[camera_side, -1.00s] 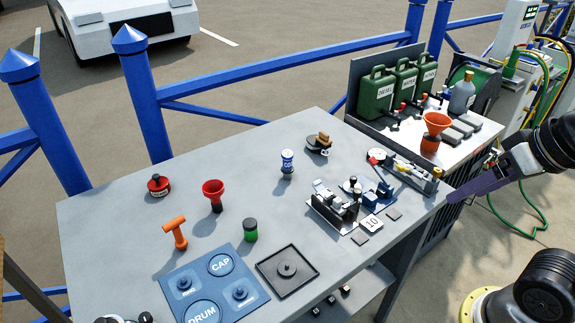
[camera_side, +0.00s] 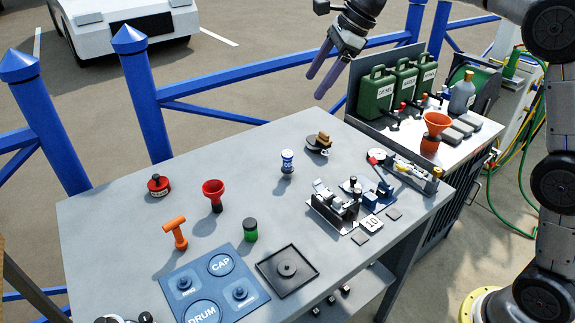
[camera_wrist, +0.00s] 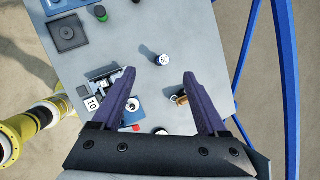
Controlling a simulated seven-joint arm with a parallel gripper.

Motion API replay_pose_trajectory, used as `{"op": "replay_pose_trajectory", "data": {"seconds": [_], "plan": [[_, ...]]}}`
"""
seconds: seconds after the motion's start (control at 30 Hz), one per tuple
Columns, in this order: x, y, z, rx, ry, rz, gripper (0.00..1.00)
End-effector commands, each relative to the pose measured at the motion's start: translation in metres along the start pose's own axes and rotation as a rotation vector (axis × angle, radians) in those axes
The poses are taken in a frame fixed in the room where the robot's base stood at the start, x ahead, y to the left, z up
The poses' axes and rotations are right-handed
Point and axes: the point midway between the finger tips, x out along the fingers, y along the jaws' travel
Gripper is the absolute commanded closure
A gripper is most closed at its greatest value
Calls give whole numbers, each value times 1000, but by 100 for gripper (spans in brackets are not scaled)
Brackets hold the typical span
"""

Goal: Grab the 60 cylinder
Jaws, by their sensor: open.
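The 60 cylinder (camera_side: 287,164) is a small upright can, blue and white with a white top, standing on the grey table near its back edge. In the wrist view its white top reads 60 (camera_wrist: 163,60); it lies ahead of and between my fingertips, apart from them. My gripper (camera_side: 320,85) is open and empty, high above the table's back edge in the side view, with two purple fingers pointing down. The wrist view shows the fingers (camera_wrist: 160,74) spread wide, with nothing between them touching either one.
A dark holder with a brown block (camera_side: 320,143) stands just right of the cylinder. A clamp-like fixture (camera_side: 335,205) and a tile marked 10 (camera_side: 371,222) sit to the right. A red funnel-shaped piece (camera_side: 213,193) stands left. Green cans (camera_side: 376,95) stand on the side bench.

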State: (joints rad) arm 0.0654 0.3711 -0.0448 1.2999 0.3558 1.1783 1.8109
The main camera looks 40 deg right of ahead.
Motion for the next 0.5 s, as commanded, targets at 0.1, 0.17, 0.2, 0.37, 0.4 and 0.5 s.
{"op": "replay_pose_trajectory", "data": {"seconds": [0.1,0.17,0.2,0.37,0.4,0.5], "plan": [[53,-28,-10,74,2,54,24],[77,-37,-16,89,6,77,24],[91,-41,-21,97,9,91,24],[138,-44,-43,129,35,149,24],[144,-43,-47,134,40,161,24],[156,-40,-53,141,47,176,24]]}}
